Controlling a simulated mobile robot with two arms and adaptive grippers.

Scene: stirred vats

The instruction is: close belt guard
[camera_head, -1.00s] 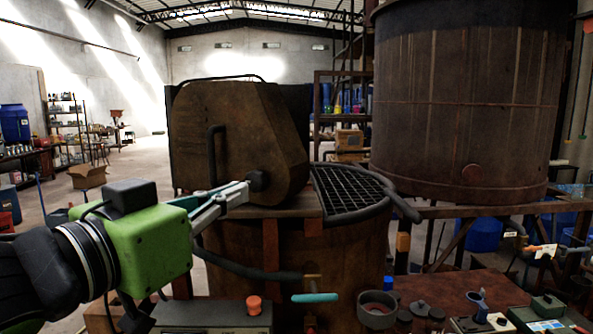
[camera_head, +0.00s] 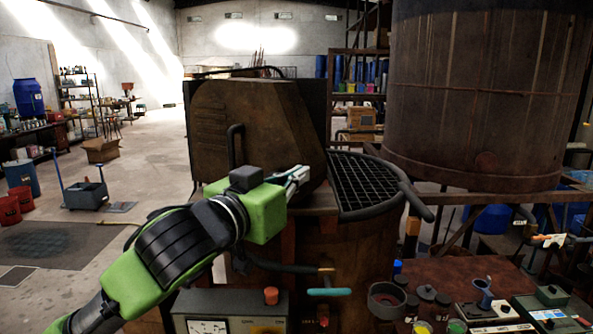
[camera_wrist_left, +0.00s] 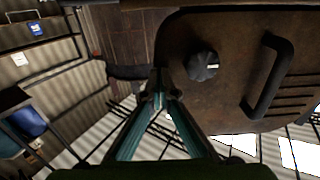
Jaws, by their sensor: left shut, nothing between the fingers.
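The belt guard (camera_head: 265,120) is a rusty brown housing with a sloped right end, standing on top of a vat (camera_head: 350,245). Its dark bar handle (camera_head: 233,145) is on the near face. In the left wrist view the guard's panel (camera_wrist_left: 235,40) fills the upper right, with a round black knob (camera_wrist_left: 203,66) and the handle (camera_wrist_left: 268,75). My left gripper (camera_head: 300,174) is shut and empty in front of the guard's lower right part and hides the knob in the head view. In the wrist view the closed fingertips (camera_wrist_left: 158,78) are beside the knob, apart from the handle.
A black grating (camera_head: 365,180) with a curved rim covers the vat's right side. A pipe with a teal lever (camera_head: 329,292) is below. A large tank (camera_head: 487,100) stands at right. A table (camera_head: 455,280) with pots and instruments is in front.

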